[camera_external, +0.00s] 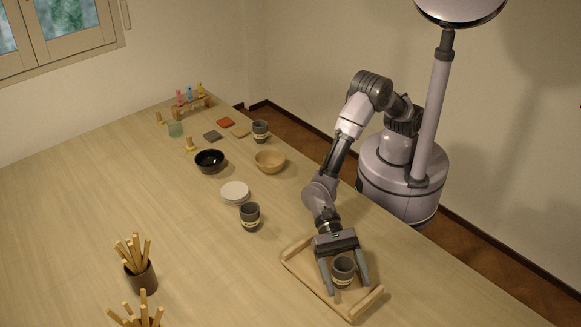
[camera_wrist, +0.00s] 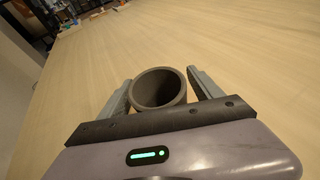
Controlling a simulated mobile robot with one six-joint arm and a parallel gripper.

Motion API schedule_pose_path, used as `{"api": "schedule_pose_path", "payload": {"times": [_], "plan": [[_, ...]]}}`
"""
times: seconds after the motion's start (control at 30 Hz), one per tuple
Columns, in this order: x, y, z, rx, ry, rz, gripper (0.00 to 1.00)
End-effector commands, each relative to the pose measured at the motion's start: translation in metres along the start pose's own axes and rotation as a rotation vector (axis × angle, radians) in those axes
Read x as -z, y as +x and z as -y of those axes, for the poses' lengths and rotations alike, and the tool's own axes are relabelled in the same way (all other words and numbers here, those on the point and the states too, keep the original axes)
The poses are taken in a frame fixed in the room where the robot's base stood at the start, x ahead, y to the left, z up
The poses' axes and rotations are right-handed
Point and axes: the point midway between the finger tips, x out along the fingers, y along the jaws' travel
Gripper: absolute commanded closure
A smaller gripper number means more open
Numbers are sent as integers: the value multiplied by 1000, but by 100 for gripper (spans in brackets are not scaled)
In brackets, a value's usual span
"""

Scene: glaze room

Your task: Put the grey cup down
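The grey cup (camera_external: 343,266) is upright between the two fingers of my gripper (camera_external: 347,280), over the wooden tray (camera_external: 300,262). It has a dark body and a pale band low down. In the wrist view the cup (camera_wrist: 158,88) shows its round rim and empty inside. My gripper (camera_wrist: 160,85) has a finger on each side of it, with a narrow gap at the rim on the right. I cannot tell whether the fingers press on the cup lower down, or whether its base rests on the tray.
A third cup (camera_external: 260,127), a wooden bowl (camera_external: 270,160) and a black bowl (camera_external: 209,161) stand farther back. A pot of sticks (camera_external: 143,277) is at front left. The table between is clear.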

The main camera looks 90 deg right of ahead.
Motion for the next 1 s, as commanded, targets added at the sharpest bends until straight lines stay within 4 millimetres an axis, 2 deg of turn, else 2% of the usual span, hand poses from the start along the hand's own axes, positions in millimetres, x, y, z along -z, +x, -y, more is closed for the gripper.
{"api": "schedule_pose_path", "payload": {"times": [0.27,0.6,0.73,0.93,0.97,1.0], "plan": [[-6,-5,0,1,0,0,25],[-6,-96,1,3,2,0,25],[-5,-116,1,2,1,0,25],[-5,-125,0,1,-7,-2,25],[-7,-130,0,3,-21,-8,25],[-13,-145,0,7,-62,-25,25]]}}
